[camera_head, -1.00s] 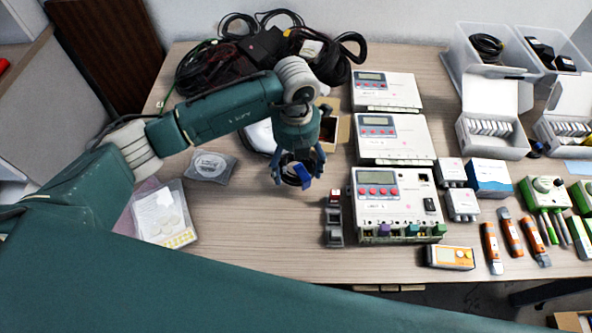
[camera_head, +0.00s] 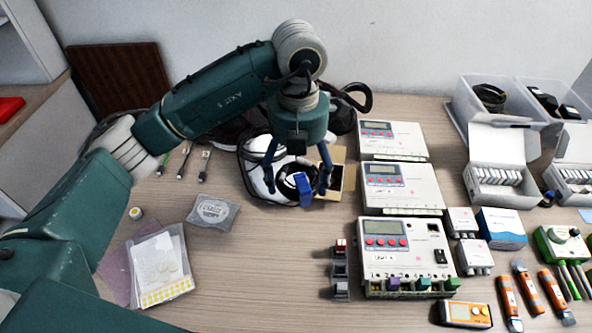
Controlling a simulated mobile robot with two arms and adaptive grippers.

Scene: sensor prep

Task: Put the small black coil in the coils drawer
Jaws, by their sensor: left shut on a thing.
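My left gripper (camera_head: 297,187) is above the back middle of the table, pointing down. It is shut on the small black coil (camera_head: 288,184), which has a blue piece on its right side. The fingers partly hide the coil. Behind it, from this view, are a white-and-black bundle and an open cardboard box (camera_head: 349,168). I cannot make out a drawer marked for coils. A clear bin (camera_head: 462,112) at the back right holds another black coil (camera_head: 490,95). My right gripper is not in view.
White control boxes (camera_head: 402,185) stand in a column right of the gripper. A grey packet (camera_head: 213,211) and a clear bag (camera_head: 160,264) lie at the left. The front middle of the table is clear.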

